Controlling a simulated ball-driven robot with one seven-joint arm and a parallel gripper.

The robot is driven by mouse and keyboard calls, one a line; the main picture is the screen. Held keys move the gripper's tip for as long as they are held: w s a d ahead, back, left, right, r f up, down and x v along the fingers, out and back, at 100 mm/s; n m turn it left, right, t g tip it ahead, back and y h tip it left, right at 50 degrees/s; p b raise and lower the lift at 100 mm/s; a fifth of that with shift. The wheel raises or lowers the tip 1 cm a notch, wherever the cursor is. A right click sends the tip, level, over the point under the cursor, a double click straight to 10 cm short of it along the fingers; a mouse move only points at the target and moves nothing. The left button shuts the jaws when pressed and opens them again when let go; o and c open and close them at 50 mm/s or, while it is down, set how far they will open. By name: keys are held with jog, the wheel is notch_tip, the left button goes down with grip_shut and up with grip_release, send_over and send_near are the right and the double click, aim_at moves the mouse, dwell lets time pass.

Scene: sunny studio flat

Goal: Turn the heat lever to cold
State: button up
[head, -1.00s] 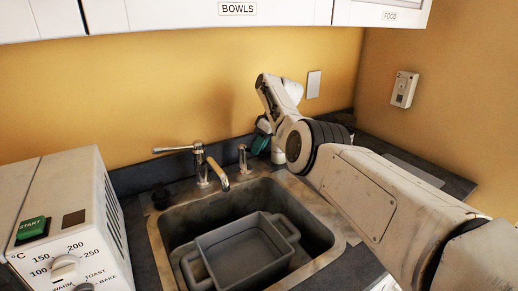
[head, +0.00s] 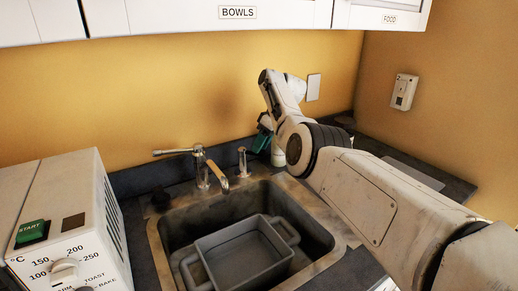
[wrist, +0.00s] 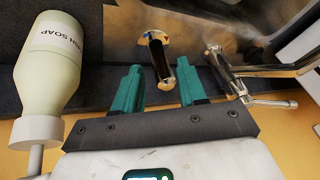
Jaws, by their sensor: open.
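The chrome faucet (head: 203,168) stands behind the sink with its thin lever (head: 176,152) pointing left. In the wrist view the same lever (wrist: 272,103) points right. In the wrist view my gripper (wrist: 159,65) is open and empty, and the post (wrist: 160,60) appears in the gap between the fingers. I cannot tell whether they touch.
A dish soap bottle (wrist: 48,65) is close beside my gripper in the wrist view. The sink (head: 160,235) holds a grey tub (head: 203,250). A white toaster oven (head: 70,205) stands at left. Wall cabinets (head: 200,20) hang above the yellow wall.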

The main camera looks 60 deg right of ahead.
jog(key=v, duration=0.8)
jog(key=shift+r+b, duration=0.25)
jog(key=shift+b, duration=0.15)
jog(key=shift+s, duration=0.15)
